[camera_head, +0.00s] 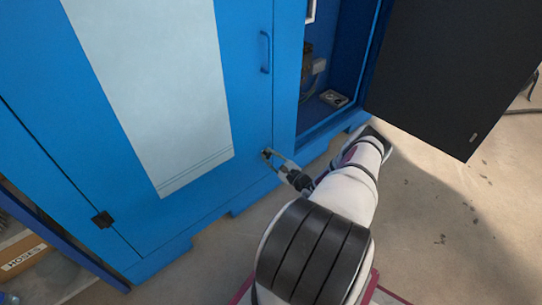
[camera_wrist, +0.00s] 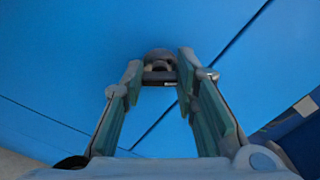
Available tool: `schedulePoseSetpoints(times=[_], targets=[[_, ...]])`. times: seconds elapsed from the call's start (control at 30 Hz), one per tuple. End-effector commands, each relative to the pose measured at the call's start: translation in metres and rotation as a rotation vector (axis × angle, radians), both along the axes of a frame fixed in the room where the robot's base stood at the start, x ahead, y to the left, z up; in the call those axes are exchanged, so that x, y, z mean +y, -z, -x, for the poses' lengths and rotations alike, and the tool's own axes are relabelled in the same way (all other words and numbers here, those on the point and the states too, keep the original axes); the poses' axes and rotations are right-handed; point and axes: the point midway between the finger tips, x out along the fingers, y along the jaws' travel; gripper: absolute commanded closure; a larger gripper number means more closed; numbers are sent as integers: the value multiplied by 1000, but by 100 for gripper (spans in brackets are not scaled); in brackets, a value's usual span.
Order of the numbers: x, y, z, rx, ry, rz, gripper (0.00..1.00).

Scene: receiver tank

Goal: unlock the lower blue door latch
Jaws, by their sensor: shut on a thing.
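The blue door (camera_head: 245,110) is closed and carries a large pale panel. The lower door latch (camera_wrist: 159,58) is a small dark and grey piece on the blue face, near the door's right seam. My gripper (camera_wrist: 160,78) is at the latch, with its two fingers closed on either side of it. In the head view my gripper (camera_head: 267,155) reaches the lower right of the blue door. The fingertips cover most of the latch there, so its turn angle is hard to tell.
A blue handle (camera_head: 264,52) sits higher on the same door. To the right, an open compartment (camera_head: 328,75) holds equipment, and its dark door (camera_head: 450,70) swings out over the floor. A black hinge (camera_head: 102,219) is at lower left, near a box marked HOSES (camera_head: 24,258).

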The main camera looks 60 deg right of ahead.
Motion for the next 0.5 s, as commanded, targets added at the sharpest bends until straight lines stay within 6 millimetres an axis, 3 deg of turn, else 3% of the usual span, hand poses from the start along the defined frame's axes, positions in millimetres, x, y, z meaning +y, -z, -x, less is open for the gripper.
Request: schedulePoseSetpoints(times=[0.5], targets=[[1,1,0,117,1,476,100]])
